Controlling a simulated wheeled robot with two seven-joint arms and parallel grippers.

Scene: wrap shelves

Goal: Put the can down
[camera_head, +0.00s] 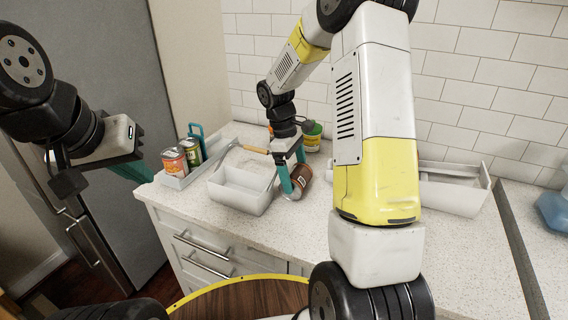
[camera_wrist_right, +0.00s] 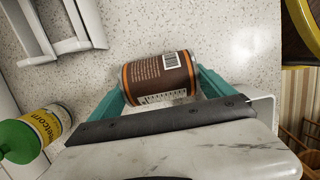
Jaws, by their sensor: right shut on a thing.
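A brown can with orange bands (camera_head: 301,177) is held by my right gripper (camera_head: 292,172) over the counter, near the white bin. In the right wrist view the can (camera_wrist_right: 160,78) lies sideways across the picture, with a barcode showing, between the two teal fingers of the right gripper (camera_wrist_right: 160,92). The can looks tilted in the head view and is close to the counter; I cannot tell whether it touches. My left gripper (camera_head: 130,170) is at the left, in front of the fridge and away from the counter items; its fingers overlap, so its opening is unclear.
A white bin (camera_head: 240,205) stands left of the can. A pale tray (camera_head: 455,198) is right. Counter in front is clear.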

